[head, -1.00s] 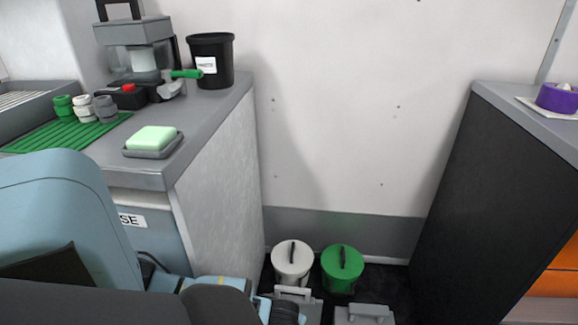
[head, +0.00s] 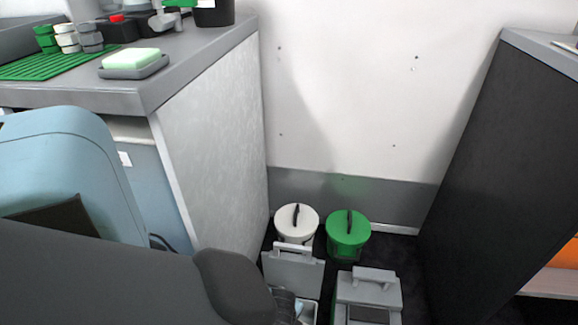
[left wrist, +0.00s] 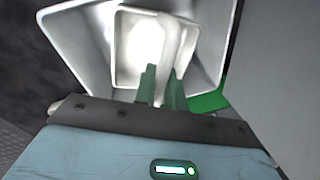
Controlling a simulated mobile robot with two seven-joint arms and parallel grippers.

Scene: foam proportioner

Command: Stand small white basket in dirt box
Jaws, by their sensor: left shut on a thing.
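The small white basket (left wrist: 128,48) shows in the left wrist view, brightly lit, with a pale upright handle. My left gripper (left wrist: 162,88), with green fingers, is shut on this handle. The basket sits within the outline of a larger pale open box (left wrist: 88,45); whether it touches the floor of that box is hidden. In the head view an open grey box (head: 292,268) with a raised lid stands on the floor, partly behind my left arm. No label tells whether it is the dirt box. My left fingers are hidden there, and my right gripper is in neither view.
A second grey box (head: 368,290) with a handle stands to the right. A white lidded bucket (head: 296,224) and a green lidded bucket (head: 348,235) stand behind. A grey-topped counter (head: 190,70) rises at left and a dark cabinet (head: 480,180) at right, leaving a narrow gap.

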